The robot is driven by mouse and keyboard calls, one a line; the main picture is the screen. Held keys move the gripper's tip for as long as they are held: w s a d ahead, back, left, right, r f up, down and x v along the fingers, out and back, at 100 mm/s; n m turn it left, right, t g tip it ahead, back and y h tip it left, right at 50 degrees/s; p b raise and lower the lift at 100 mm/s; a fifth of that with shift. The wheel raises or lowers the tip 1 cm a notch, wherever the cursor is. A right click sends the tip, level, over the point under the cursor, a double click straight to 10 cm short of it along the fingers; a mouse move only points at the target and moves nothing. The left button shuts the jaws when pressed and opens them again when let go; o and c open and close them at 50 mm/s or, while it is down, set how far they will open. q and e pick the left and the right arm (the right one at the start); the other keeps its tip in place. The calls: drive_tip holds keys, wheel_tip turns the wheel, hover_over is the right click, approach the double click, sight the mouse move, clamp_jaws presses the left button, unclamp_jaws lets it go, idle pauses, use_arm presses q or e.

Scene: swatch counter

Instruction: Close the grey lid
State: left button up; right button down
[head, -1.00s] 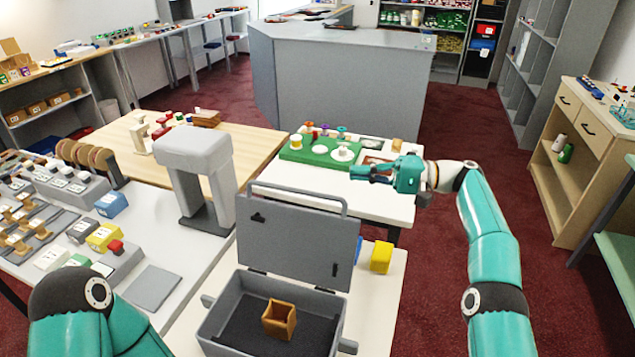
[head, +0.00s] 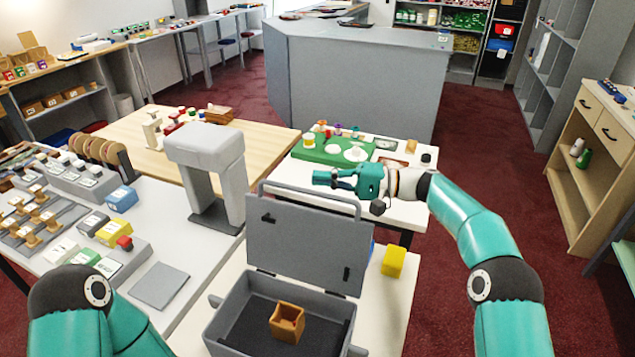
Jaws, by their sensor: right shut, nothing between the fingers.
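The grey lid (head: 306,243) stands upright, open, at the back edge of the grey box (head: 222,322), with a bar handle along its top. A small open wooden box (head: 287,322) sits on the dark floor inside the grey box. My right gripper (head: 323,179) is shut and empty. In the picture it appears just above the lid's handle, pointing left; whether it touches the handle I cannot tell, but it looks apart. My left arm comes in at the lower left, and its gripper is out of view.
A yellow block (head: 393,260) stands right of the lid on the white table. A grey arch-shaped stand (head: 205,165) is left of the lid. Behind the lid, a white table bears a green board (head: 330,149) with small items.

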use_arm(q)
drive_tip(key=shift+r, duration=0.25)
use_arm(e)
drive_tip(key=shift+s+a, duration=0.25)
drive_tip(key=shift+s, duration=0.55)
drive_tip(key=shift+s+a, duration=0.25)
drive_tip(key=shift+s, duration=0.5)
